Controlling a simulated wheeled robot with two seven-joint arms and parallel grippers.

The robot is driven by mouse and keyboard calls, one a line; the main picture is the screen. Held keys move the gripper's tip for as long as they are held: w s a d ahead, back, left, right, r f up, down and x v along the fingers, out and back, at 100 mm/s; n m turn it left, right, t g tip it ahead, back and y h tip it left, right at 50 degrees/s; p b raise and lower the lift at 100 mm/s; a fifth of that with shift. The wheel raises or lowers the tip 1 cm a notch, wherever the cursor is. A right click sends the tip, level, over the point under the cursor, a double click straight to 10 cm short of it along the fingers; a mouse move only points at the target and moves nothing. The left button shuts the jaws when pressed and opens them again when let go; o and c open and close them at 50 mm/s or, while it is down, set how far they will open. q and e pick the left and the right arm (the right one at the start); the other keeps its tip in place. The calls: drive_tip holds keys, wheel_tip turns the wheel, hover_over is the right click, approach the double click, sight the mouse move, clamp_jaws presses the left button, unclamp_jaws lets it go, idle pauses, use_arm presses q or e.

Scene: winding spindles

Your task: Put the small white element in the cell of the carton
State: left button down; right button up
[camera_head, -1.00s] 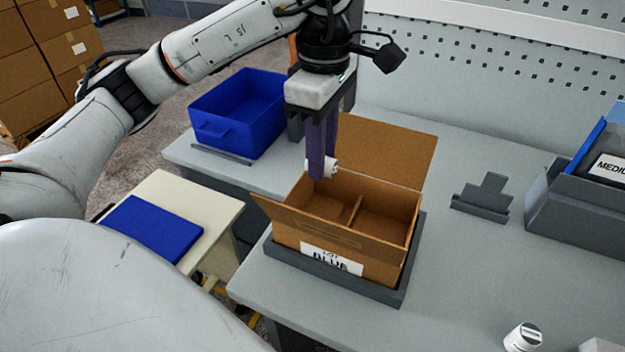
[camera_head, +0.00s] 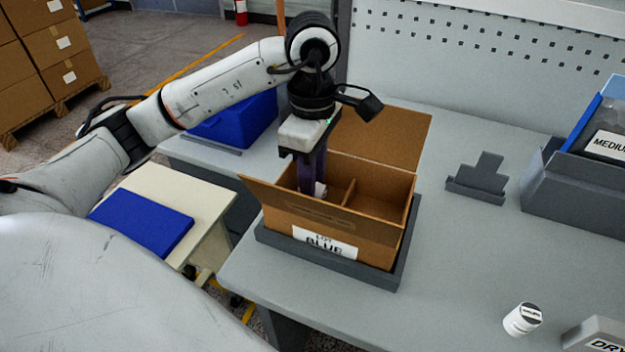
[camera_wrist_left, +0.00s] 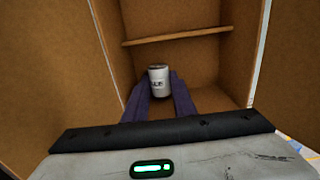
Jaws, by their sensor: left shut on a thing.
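The small white element (camera_wrist_left: 158,81) is a white cylinder with dark print, held between the fingertips of my left gripper (camera_wrist_left: 160,92). In the head view, my left gripper (camera_head: 314,182) points down into the left cell of the open carton (camera_head: 384,233). The element (camera_head: 321,189) shows only in part there, behind the carton's near flap. The carton is brown, has a divider and a white label reading BLUE, and stands in a grey tray. Whether the element touches the cell floor cannot be told. My right gripper is not in view.
Another white cylinder (camera_head: 523,319) stands at the table's front right, near a grey block marked DRY (camera_head: 598,335). A grey stand (camera_head: 478,178) and a grey holder with a blue bin (camera_head: 575,195) are at the right. A blue bin (camera_head: 235,125) is behind left. The table between is clear.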

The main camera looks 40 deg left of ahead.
use_arm(q)
drive_tip(key=shift+f, duration=0.2)
drive_tip(key=c, duration=1.5)
unclamp_jaws()
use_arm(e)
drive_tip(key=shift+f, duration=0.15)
use_arm(q)
drive_tip(key=shift+r, duration=0.1)
drive_tip(key=r+p, duration=0.2)
drive_tip(key=r, duration=0.8)
drive_tip(key=shift+w+r, duration=0.15)
drive_tip(key=shift+w, duration=0.05)
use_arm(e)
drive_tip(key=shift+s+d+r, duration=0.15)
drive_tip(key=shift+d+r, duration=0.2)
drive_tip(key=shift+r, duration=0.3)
